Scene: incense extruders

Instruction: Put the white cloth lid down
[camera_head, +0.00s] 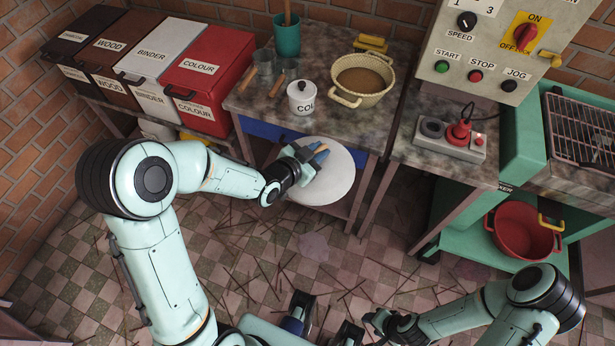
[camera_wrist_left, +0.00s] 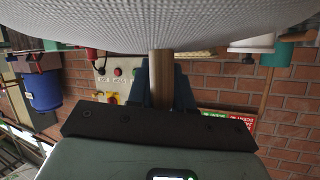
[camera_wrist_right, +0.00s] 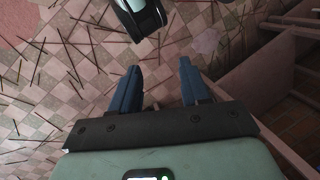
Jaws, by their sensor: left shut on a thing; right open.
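The white cloth lid (camera_head: 330,182) is a round white disc, held in front of the work table in the head view. My left gripper (camera_head: 318,154) is shut on its wooden handle (camera_wrist_left: 161,78). In the left wrist view the lid's woven white surface (camera_wrist_left: 160,22) fills the top of the picture. The lid is in the air, apart from the floor, and hides part of the table's front. My right gripper (camera_wrist_right: 160,88) is open and empty, low over the floor at the bottom right of the head view.
The table (camera_head: 345,125) holds a cream basin (camera_head: 388,98), a white pot (camera_head: 301,98), metal scoops and a green cup (camera_head: 287,40). Lidded bins (camera_head: 205,85) stand left. A control panel (camera_head: 480,60) and a red basin (camera_head: 522,228) are right. Thin sticks litter the chequered floor (camera_head: 250,280).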

